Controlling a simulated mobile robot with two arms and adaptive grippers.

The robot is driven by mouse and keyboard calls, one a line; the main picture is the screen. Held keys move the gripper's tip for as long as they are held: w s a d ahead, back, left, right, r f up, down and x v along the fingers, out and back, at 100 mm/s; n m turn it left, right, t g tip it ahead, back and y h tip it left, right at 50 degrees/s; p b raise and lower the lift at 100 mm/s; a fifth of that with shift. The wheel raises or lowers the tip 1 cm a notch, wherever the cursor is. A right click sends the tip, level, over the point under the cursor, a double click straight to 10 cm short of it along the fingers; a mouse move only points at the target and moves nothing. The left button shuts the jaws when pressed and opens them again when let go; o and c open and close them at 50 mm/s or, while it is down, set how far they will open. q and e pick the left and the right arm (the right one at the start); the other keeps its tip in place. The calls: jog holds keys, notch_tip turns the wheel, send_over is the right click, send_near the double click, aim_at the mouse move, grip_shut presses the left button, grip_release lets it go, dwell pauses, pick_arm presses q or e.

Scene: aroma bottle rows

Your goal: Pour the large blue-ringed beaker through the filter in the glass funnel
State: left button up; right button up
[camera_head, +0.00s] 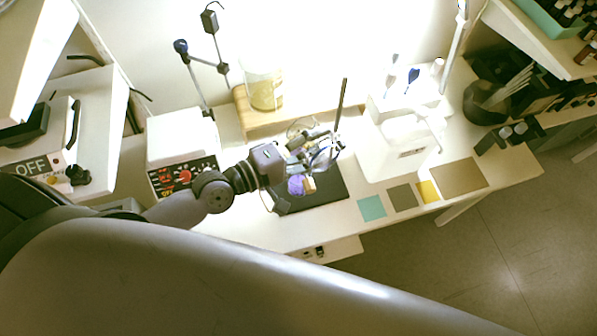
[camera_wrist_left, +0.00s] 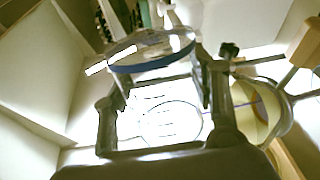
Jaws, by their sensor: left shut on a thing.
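My left gripper (camera_head: 306,152) is shut on the clear glass large blue-ringed beaker (camera_head: 325,154) above the bench. In the left wrist view the beaker's blue rim (camera_wrist_left: 152,60) shows beyond the fingers of the left gripper (camera_wrist_left: 162,88). The beaker looks tilted; its contents cannot be made out. The glass funnel with a pale yellowish filter (camera_wrist_left: 252,112) shows to the right of the fingers in the left wrist view, apart from the beaker's rim. In the head view the funnel is hard to separate from the glass around the gripper. My right gripper is out of view.
A dark upright rod (camera_head: 342,104) stands close behind the gripper. A black mat (camera_head: 329,189) with a purple thing (camera_head: 296,185) lies below. A beaker of yellowish stuff (camera_head: 265,92) stands on a wooden shelf (camera_head: 242,108). A white box device (camera_head: 180,140) is left; coloured squares (camera_head: 372,208) lie right.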

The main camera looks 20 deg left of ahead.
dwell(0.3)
pick_arm(q)
jog(key=shift+s+d+f+m, duration=0.2)
jog(key=shift+f+m, duration=0.15)
jog(key=shift+m, duration=0.3)
jog(key=shift+s+d+f+m, duration=0.15)
jog(key=shift+f+m, duration=0.15)
jog(key=shift+m, duration=0.35)
jog(key=shift+p, duration=0.3)
jog(key=shift+d+m+p, duration=0.15)
jog(key=shift+m+p, duration=0.15)
jog(key=shift+m, duration=0.2)
jog(key=shift+s+d+f+m+y, duration=0.2)
jog(key=shift+s+m+y, duration=0.1)
jog(key=shift+m, duration=0.4)
jog(key=m, duration=0.2)
jog(key=t+p, duration=0.1)
jog(key=shift+s+d+f+m, duration=0.25)
jog(key=shift+d+f+m, duration=0.1)
jog(key=shift+d+m, duration=0.05)
